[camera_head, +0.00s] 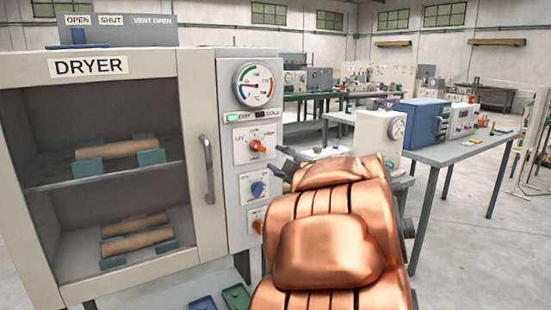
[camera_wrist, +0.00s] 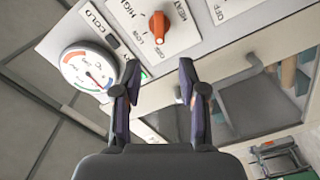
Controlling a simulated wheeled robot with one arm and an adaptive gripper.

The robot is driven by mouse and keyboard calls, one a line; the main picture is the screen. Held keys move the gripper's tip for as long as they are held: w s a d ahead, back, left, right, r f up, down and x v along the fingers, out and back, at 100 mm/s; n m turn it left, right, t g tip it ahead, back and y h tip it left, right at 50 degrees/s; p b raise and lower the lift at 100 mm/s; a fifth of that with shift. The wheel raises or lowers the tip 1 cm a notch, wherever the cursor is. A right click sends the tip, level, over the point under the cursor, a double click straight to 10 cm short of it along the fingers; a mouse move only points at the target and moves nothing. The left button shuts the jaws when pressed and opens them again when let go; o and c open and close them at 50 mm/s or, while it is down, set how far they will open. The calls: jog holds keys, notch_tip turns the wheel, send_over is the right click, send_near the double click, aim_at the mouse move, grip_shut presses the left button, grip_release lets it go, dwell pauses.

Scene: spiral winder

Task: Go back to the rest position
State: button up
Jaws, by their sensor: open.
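My gripper (camera_wrist: 160,75) is open and empty in the wrist view, its two dark fingers apart in front of the dryer's control panel. In the head view my gripper (camera_head: 284,160) shows at the end of my copper-coloured arm, just right of the panel. The dryer (camera_head: 190,75) fills the left side of the head view, with cardboard tubes on green cradles on its two shelves. The heat knob (camera_head: 257,146) is orange-red; it also shows above the fingers in the wrist view (camera_wrist: 159,22). My arm hides part of the panel's lower right side.
The dryer's door handle (camera_head: 208,168) stands out left of the panel. A round gauge (camera_head: 254,85) and a blue knob (camera_head: 258,188) are on the panel. A table (camera_head: 460,150) with a blue machine (camera_head: 418,122) stands at right. Open floor lies at the far right.

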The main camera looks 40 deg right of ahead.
dwell(0.8)
jog(key=s+a+f+m+g+h, duration=0.2)
jog(key=s+f+m+g+h, duration=0.1)
jog(key=s+f+m+g, duration=0.3)
jog(key=s+a+f+m+g+h, duration=0.15)
jog(key=s+f+m+g, duration=0.3)
jog(key=f, duration=0.45)
jog(key=s+a+f+m+g+y, duration=0.25)
jog(key=s+a+f+g, duration=0.25)
jog(key=s+a+f, duration=0.65)
jog(key=s+a+n+g+y, duration=0.2)
jog(key=s+a+g+y, duration=0.25)
jog(key=s+a, duration=0.9)
notch_tip(320, 180, up, 14)
jog(key=d+p, duration=0.1)
jog(key=p, duration=1.2)
jog(key=shift+s+d+h+p, duration=0.3)
jog(key=shift+d+h, duration=0.1)
jog(key=shift+h, duration=0.05)
